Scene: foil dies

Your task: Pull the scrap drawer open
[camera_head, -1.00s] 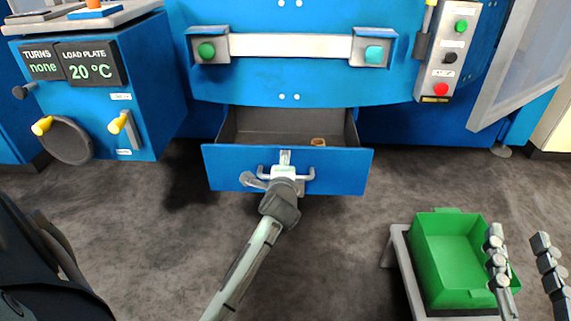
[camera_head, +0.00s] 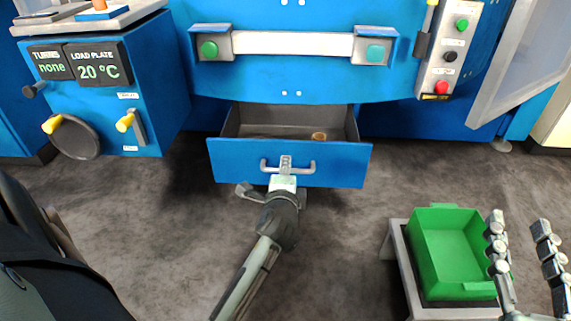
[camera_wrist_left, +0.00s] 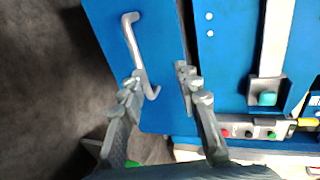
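The blue scrap drawer (camera_head: 235,165) stands partly out from under the blue press, its grey inside showing. A small tan piece (camera_head: 319,136) lies inside it. The pale bar handle (camera_head: 308,168) is on its front, and it also shows in the left wrist view (camera_wrist_left: 133,38). My left gripper (camera_head: 266,176) is at the drawer front; one fingertip overlaps the handle's middle in the head view. In the left wrist view its fingers (camera_wrist_left: 160,78) are spread, with the handle's end between them; contact cannot be told. My right gripper (camera_head: 523,245) is open and empty at the right.
A green bin (camera_head: 425,255) sits on a low grey stand (camera_head: 400,270) at the right, beside my right gripper. A control box (camera_head: 140,85) with displays and yellow-knobbed handles stands at the left. A button panel (camera_head: 448,50) is on the press. Floor before the drawer is clear.

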